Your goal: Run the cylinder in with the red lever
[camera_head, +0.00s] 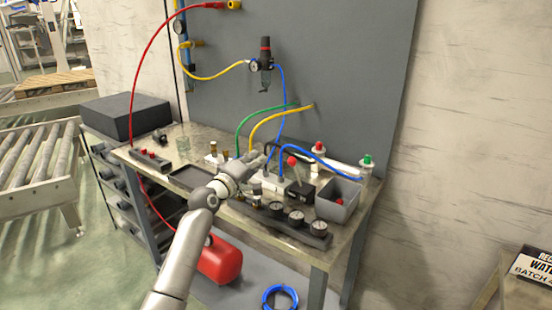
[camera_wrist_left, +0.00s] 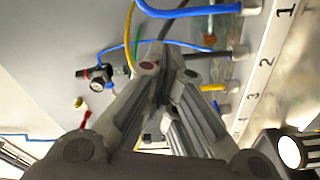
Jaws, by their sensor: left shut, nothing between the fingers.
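The red lever's round knob (camera_head: 292,160) stands up from a dark valve block (camera_head: 300,190) on the bench. The pale cylinder (camera_head: 342,168) lies behind and to the right of it, between a fitting with a red top (camera_head: 318,147) and one with a green top (camera_head: 367,161). My left gripper (camera_head: 260,157) is shut and empty, to the left of the red knob and apart from it in the head view. In the left wrist view its fingers (camera_wrist_left: 158,62) meet at the tips, with no red knob visible. My right gripper is not in view.
Blue, green and yellow hoses run close around the gripper. A row of gauges (camera_head: 297,218) and a grey bin (camera_head: 338,198) stand at the bench front. A grey panel (camera_head: 345,60) rises behind. A numbered scale (camera_wrist_left: 263,75) shows in the wrist view.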

